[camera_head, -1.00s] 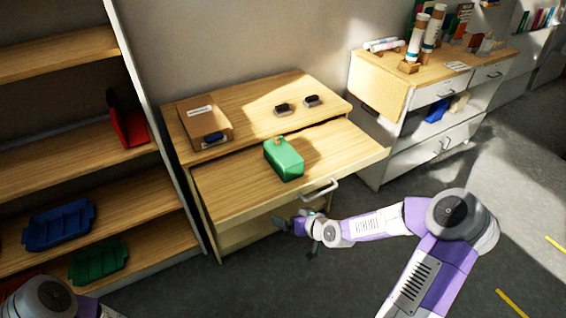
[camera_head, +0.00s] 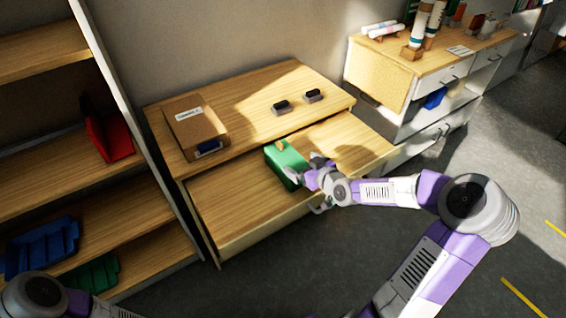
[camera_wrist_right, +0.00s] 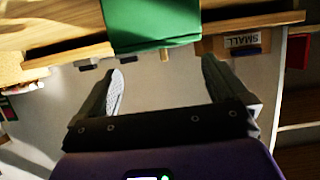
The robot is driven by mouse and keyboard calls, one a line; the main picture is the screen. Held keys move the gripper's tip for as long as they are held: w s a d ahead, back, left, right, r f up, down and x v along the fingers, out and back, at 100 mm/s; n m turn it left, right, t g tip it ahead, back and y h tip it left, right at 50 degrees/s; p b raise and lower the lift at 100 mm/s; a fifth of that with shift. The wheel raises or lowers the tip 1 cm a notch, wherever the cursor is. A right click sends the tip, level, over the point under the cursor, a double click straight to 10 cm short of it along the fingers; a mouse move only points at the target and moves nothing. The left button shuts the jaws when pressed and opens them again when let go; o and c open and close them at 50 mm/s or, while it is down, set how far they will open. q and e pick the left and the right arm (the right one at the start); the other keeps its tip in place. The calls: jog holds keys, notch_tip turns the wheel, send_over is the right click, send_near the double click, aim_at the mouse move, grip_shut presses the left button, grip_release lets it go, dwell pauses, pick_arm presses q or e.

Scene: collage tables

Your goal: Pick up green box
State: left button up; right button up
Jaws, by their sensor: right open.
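The green box (camera_head: 285,163) stands on the pulled-out drawer-like wooden surface (camera_head: 235,197) of the middle cabinet. In the right wrist view the green box (camera_wrist_right: 152,22) is at the top, just beyond the fingertips. My right gripper (camera_head: 311,171) is at the box's right side in the head view, partly covering it. In the wrist view my right gripper (camera_wrist_right: 160,75) is open, with nothing between its fingers. Whether a finger touches the box cannot be told. My left gripper is out of view; only part of my left arm shows at the lower left.
A cardboard box (camera_head: 196,128) and two small dark items (camera_head: 297,102) sit on the cabinet top behind. Shelves with red (camera_head: 110,138), blue (camera_head: 42,247) and green (camera_head: 93,273) bins stand at left.

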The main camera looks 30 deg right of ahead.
aim_at(287, 157)
jog(key=shift+b+x, duration=0.7)
jog(key=shift+x, duration=0.35)
jog(key=b+x, duration=0.2)
jog(key=x, duration=0.1)
jog(key=shift+a+f, duration=0.2)
jog(key=shift+a, duration=0.05)
jog(key=shift+w+f, duration=0.15)
jog(key=shift+w, duration=0.5)
jog(key=c, duration=1.1)
